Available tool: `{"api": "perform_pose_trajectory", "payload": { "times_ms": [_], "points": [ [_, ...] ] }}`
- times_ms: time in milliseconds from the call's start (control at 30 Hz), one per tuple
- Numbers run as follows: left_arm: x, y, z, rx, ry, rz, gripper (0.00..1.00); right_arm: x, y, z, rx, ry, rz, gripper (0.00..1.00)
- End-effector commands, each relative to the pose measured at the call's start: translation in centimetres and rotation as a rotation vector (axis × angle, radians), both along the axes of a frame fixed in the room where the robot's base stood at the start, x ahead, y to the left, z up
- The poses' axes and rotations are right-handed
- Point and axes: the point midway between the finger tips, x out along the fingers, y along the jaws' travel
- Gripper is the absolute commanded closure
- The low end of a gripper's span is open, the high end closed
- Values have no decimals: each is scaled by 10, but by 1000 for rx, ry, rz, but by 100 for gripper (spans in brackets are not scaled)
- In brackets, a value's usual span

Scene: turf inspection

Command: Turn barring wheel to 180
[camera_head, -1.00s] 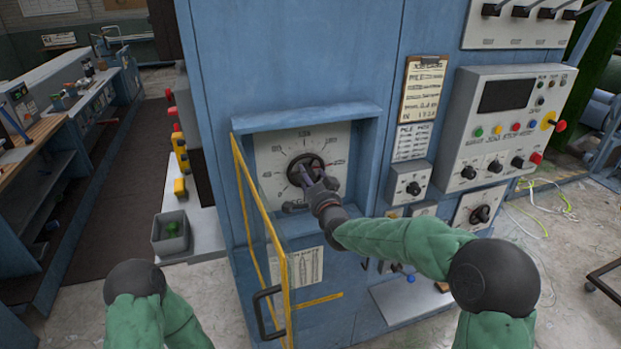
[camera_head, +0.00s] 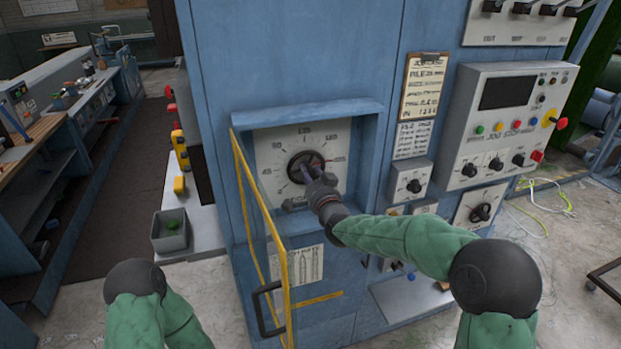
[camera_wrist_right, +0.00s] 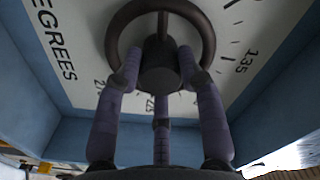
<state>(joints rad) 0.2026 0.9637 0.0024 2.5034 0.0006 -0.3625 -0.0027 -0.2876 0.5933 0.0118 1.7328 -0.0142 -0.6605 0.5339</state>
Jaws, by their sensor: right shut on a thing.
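The barring wheel (camera_head: 303,160) is a small dark ring with a spoke and a thick hub. It sits on a white degree dial (camera_head: 270,160) inside a recess of the blue cabinet. My right gripper (camera_head: 313,176) is at the wheel and shut on it. In the right wrist view, its purple-grey fingers (camera_wrist_right: 162,75) close around the wheel's hub (camera_wrist_right: 158,68), below the ring (camera_wrist_right: 205,45). That view shows "135" at right and "DEGREES" at left; other numbers are partly covered. I cannot read the wheel's angle. My left gripper is out of view.
A yellow-framed guard door (camera_head: 262,215) stands open at the recess's left. A control panel (camera_head: 505,115), a clipboard (camera_head: 424,87) and knob boxes (camera_head: 409,183) are on the right. A grey bin (camera_head: 170,231) stands at left on a pale ledge.

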Motion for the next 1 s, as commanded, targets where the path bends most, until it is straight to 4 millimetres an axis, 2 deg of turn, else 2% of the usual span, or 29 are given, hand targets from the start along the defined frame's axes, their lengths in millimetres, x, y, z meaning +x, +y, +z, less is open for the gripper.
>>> {"api": "perform_pose_trajectory", "payload": {
  "times_ms": [400,700,1000],
  "points": [
    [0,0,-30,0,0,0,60,0,0,-1,-311,-104,-1,94],
    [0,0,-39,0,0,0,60,0,0,0,-523,-171,-1,94],
    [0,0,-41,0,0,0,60,0,0,1,-640,-209,0,94]
  ]
}}
